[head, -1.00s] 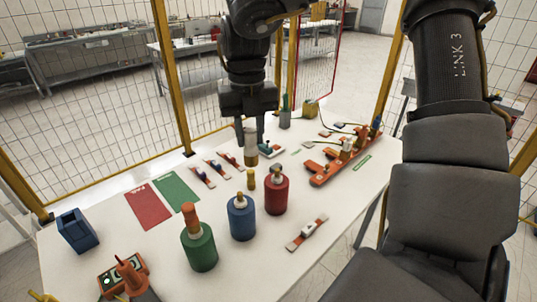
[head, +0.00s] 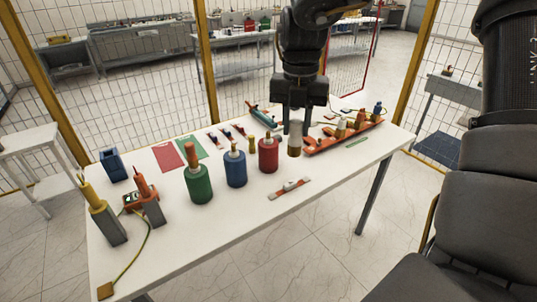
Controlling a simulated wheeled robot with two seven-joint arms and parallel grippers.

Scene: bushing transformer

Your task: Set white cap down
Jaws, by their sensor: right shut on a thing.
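The cap is just right of the red cylinder (head: 268,155) and left of the orange rack (head: 335,141). Its lower end is at or close above the white table (head: 240,210); I cannot tell if it touches. The fingers partly hide its top. My left gripper is not in view.
A blue cylinder (head: 235,168) and a green cylinder (head: 198,184) stand left of the red one. A small strip with a white part (head: 289,187) lies in front. Red (head: 168,157) and green (head: 191,147) mats lie at the back left. The front table area is mostly clear.

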